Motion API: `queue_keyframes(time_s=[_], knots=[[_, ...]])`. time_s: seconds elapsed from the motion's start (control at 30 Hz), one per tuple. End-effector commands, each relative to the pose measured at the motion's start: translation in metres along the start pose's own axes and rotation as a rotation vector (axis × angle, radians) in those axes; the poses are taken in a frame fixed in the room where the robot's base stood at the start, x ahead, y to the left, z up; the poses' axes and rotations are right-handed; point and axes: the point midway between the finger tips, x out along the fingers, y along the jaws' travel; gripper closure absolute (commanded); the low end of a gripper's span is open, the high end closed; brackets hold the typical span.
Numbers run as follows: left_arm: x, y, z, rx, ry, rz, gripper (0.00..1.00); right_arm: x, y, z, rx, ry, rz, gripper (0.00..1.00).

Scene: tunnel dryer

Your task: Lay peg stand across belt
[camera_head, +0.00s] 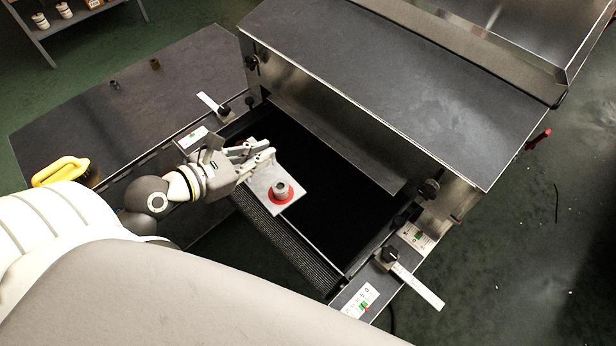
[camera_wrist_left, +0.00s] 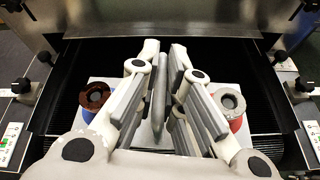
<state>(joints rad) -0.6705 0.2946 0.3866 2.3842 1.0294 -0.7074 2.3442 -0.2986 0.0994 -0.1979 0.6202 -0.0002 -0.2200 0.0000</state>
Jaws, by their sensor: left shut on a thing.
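The peg stand is a pale plate (camera_head: 262,190). In the head view a grey peg with a red ring (camera_head: 281,192) around its foot shows on it. My left gripper (camera_head: 268,156) is shut on the stand's grey upright middle part (camera_wrist_left: 160,95). My right gripper is out of view.
The dryer's grey hood (camera_head: 375,80) stands just beyond the stand. Side rails with black knobs and a white scale bar (camera_head: 415,285) flank the belt. A dark table (camera_head: 130,95) at left holds a yellow-handled tool (camera_head: 62,170) and two small dark pieces.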

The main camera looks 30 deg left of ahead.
Motion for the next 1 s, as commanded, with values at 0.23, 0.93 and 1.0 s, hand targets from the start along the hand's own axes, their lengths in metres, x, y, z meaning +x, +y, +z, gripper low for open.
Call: queue_keyframes(time_s=[0.23, 0.93, 1.0], knots=[[-0.021, 0.034, -0.013, -0.017, 0.008, 0.075, 1.00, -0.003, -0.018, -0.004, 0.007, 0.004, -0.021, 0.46], [0.110, -0.009, -0.031, -0.021, 0.007, 0.078, 1.00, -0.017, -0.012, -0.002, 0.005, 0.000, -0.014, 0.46], [0.119, -0.012, -0.036, -0.020, 0.007, 0.079, 1.00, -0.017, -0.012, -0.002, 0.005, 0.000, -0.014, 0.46]])
